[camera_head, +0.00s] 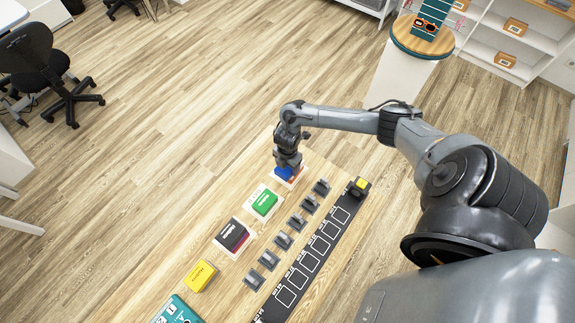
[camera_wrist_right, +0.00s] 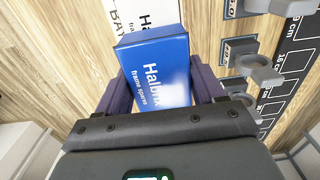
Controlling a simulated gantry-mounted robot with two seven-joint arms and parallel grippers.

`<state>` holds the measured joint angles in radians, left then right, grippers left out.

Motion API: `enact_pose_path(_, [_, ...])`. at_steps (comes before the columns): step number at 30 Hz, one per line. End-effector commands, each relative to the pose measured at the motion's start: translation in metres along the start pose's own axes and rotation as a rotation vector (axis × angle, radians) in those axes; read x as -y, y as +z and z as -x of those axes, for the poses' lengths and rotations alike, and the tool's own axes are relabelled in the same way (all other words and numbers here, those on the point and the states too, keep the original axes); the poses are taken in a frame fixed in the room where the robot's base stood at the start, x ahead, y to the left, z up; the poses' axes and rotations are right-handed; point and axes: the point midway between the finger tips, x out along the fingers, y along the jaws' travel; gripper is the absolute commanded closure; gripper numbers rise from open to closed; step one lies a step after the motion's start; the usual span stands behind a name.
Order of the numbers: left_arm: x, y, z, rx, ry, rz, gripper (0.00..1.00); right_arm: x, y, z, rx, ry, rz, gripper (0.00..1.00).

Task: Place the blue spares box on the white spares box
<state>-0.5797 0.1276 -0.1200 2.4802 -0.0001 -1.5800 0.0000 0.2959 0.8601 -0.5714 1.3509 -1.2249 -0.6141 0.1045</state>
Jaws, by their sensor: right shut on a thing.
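The blue spares box (camera_wrist_right: 158,72), lettered in white, is between the two fingers of my right gripper (camera_wrist_right: 160,90). The gripper is shut on it. In the head view the blue box (camera_head: 282,172) shows as a small patch under my right gripper (camera_head: 287,163). A white surface with black lettering (camera_wrist_right: 158,12), apparently the white spares box, lies past it in the wrist view and is partly hidden by the blue box. In the head view a pale, orange-edged piece shows just below the blue box. I cannot tell whether they touch. My left gripper is not in view.
A green box (camera_head: 264,203), a dark box (camera_head: 232,235) and a yellow box (camera_head: 200,276) stand along the table towards the lower left. Several grey holders (camera_head: 283,240) and a black marked strip (camera_head: 312,253) lie to the right. A round-topped stand (camera_head: 398,45) is farther back.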

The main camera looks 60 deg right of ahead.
Motion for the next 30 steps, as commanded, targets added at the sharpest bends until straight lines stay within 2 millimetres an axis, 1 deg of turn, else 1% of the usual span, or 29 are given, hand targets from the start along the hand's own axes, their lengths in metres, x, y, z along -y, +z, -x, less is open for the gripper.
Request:
enact_pose_path(8, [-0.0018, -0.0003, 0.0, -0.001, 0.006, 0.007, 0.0, -0.0003, 0.0003, -0.0011, 0.001, 0.001, 0.0, 0.65])
enact_pose_path(12, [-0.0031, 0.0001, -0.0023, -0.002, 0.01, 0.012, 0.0, -0.0002, 0.0003, -0.0049, 0.001, 0.001, 0.0, 0.65])
enact_pose_path(13, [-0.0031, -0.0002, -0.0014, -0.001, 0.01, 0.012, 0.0, -0.0002, 0.0003, -0.0037, 0.001, 0.001, 0.0, 0.27])
enact_pose_path(17, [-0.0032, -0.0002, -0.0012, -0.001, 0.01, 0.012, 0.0, -0.0002, 0.0002, -0.0035, 0.001, 0.001, 0.0, 0.07])
enact_pose_path(26, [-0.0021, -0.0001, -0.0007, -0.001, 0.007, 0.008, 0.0, -0.0002, 0.0004, -0.0025, 0.001, 0.001, 0.0, 0.06])
enact_pose_path(30, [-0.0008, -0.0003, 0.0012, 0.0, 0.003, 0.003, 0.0, -0.0006, 0.0006, 0.0049, 0.001, 0.002, 0.001, 0.06])
